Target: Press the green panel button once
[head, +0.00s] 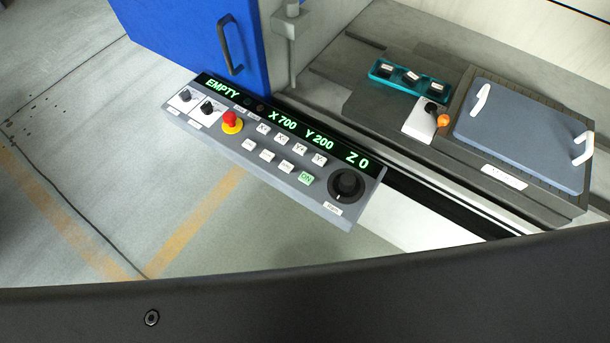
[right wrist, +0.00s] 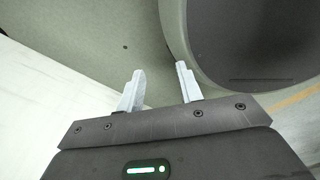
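The grey control panel (head: 213,133) shows in the head view, left of the middle. Its green button (head: 305,178), marked ON, sits in the lower row, left of a large black knob (head: 346,184). The display (head: 285,124) reads EMPTY, X 700, Y 200, Z 0. No gripper touches the panel in the head view. My right gripper (right wrist: 159,85) shows in the right wrist view with its two pale fingers apart and nothing between them. My left gripper is not in view.
A red emergency knob (head: 231,119) and several white keys share the panel. A blue door (head: 200,35) with a handle stands behind it. At the right are a teal tray (head: 384,82), an orange-tipped lever (head: 443,120) and a grey lid with white handles (head: 520,130).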

